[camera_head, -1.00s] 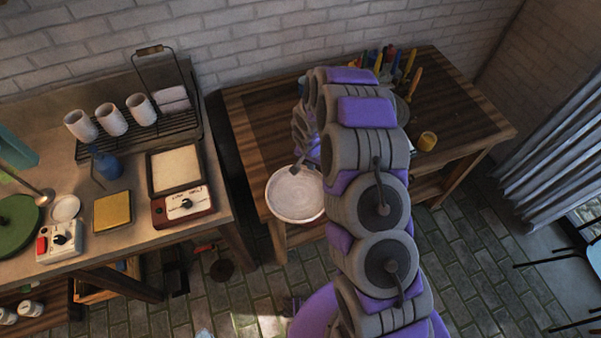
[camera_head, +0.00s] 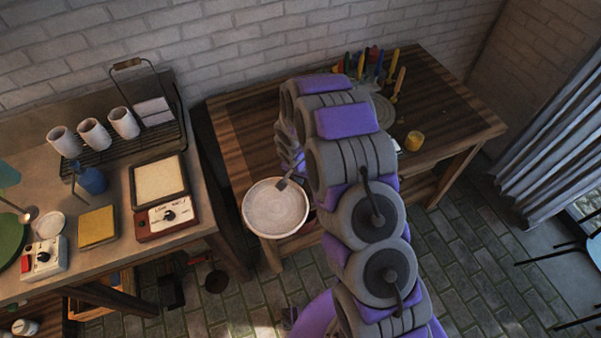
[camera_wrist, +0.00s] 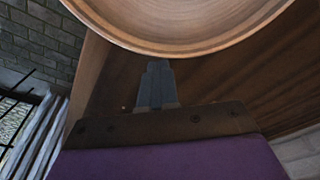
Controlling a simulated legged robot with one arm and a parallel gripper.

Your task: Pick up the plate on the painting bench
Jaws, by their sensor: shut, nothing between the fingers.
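A round pale plate (camera_head: 276,208) shows at the front-left corner of the wooden bench (camera_head: 245,130) and covers part of its edge. I cannot tell what supports it. It fills the top of the wrist view (camera_wrist: 185,25) as a wide curved rim, very close. My gripper (camera_head: 284,184) is at the plate's upper right rim in the head view. In the wrist view its fingers (camera_wrist: 157,75) are shut together just below the rim, with nothing between them. Contact with the plate cannot be told. A grey disc (camera_head: 380,108) on the bench is partly hidden behind my arm.
Brushes and paint tools (camera_head: 385,68) stand at the back of the bench, with a yellow jar (camera_head: 414,141) farther right. A left-hand worktable (camera_head: 200,205) holds white cups (camera_head: 95,134) on a rack and a white-topped device (camera_head: 158,182).

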